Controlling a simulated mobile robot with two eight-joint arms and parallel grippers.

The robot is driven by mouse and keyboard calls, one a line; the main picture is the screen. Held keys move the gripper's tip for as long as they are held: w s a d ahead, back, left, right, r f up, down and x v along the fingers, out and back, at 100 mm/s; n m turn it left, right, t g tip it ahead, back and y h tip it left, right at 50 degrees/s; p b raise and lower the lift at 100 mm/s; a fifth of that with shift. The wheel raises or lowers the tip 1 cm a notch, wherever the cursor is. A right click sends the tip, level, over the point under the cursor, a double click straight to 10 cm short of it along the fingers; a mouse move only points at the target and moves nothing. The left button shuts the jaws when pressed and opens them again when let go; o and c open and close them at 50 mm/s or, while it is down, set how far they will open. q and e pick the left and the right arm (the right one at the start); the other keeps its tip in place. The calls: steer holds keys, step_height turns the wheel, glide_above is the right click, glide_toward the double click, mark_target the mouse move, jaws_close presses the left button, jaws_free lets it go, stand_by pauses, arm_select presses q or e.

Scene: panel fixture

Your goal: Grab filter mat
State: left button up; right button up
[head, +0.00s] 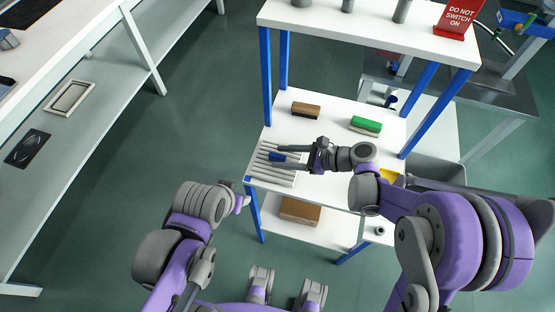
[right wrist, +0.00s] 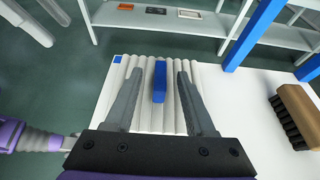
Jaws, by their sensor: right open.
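The filter mat is a white ribbed pad (head: 270,178) at the left end of the middle shelf of a white rack with blue posts. It has a raised blue tab (head: 278,157). In the right wrist view the mat (right wrist: 112,95) fills the middle, and its blue tab (right wrist: 160,82) stands between the two fingers. My right gripper (head: 266,159) is open over the mat, with one finger on each side of the tab and gaps visible. My left gripper (head: 240,203) is off the rack's left front corner; its fingers are not clear.
A brown brush (head: 305,110) and a green-topped brush (head: 365,125) lie behind on the same shelf (head: 335,107). The top shelf (head: 370,28) overhangs them. A brown box (head: 300,211) is on the lower shelf. A long bench (head: 75,90) stands left across open floor.

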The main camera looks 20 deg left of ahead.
steer(key=shift+x, duration=1.15)
jaws_close()
